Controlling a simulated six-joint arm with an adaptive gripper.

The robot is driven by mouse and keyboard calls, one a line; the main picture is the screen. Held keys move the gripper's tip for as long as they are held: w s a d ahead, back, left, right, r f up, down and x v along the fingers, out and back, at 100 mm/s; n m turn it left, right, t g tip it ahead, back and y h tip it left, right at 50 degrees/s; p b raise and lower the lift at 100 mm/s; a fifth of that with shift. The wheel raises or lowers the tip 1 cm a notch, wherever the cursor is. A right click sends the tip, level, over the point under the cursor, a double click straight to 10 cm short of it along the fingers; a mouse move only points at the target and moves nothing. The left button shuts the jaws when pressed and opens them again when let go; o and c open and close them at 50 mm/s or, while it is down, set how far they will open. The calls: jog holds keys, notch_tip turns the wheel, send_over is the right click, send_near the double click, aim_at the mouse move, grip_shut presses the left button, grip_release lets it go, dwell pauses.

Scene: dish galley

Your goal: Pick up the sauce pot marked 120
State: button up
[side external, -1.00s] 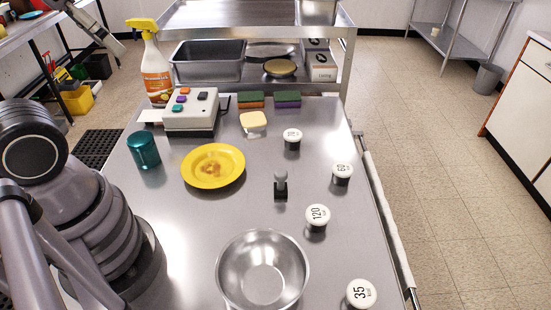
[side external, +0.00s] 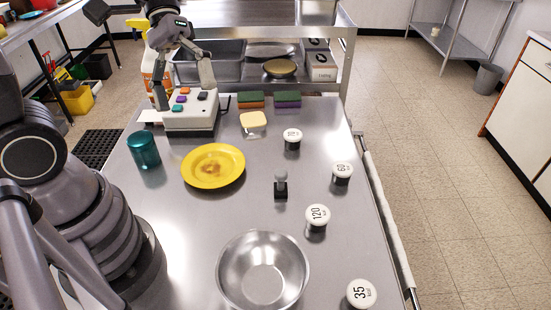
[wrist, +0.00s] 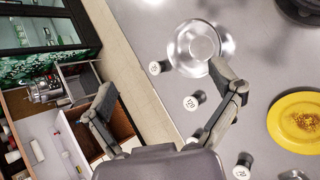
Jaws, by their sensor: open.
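The sauce pot marked 120 (side external: 317,217) is a small dark pot with a white lid. It stands upright on the steel table, right of the steel bowl (side external: 237,284). In the wrist view the 120 pot (wrist: 192,101) shows beyond my fingers, nearer the right one, with clear distance between. My gripper (side external: 184,97) is open and empty, and in the side view it appears in front of the grey button box. In the wrist view its two fingers (wrist: 165,82) are spread wide. Similar pots marked 35 (side external: 361,293) and 60 (side external: 342,173) stand on either side.
Another white-lidded pot (side external: 292,138) stands farther back. A small grey-topped black item (side external: 281,185) stands left of the 120 pot. A yellow plate (side external: 213,166), teal cup (side external: 144,150) and button box (side external: 190,117) occupy the left. A rail (side external: 385,220) runs along the right edge.

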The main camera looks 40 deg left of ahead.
jog(key=w+d+f+n+g+h, duration=0.2)
jog(key=w+d+f+n+h, duration=0.25)
jog(key=w+d+h, duration=0.2)
jog(key=n+t+h, duration=0.2)
jog(key=n+t, duration=1.1)
jog(key=n, duration=0.3)
send_over(318, 213)
jog(key=v, duration=0.3)
notch_tip(318, 213, down, 22)
jog(key=shift+t+y, duration=0.25)
jog(key=shift+t, duration=0.05)
notch_tip(318, 213, down, 7)
jog(key=shift+s+d+r, duration=0.1)
jog(key=shift+f+x, duration=0.25)
jog(key=shift+x, duration=0.9)
jog(key=shift+w+d, duration=0.2)
jog(key=shift+d, duration=0.15)
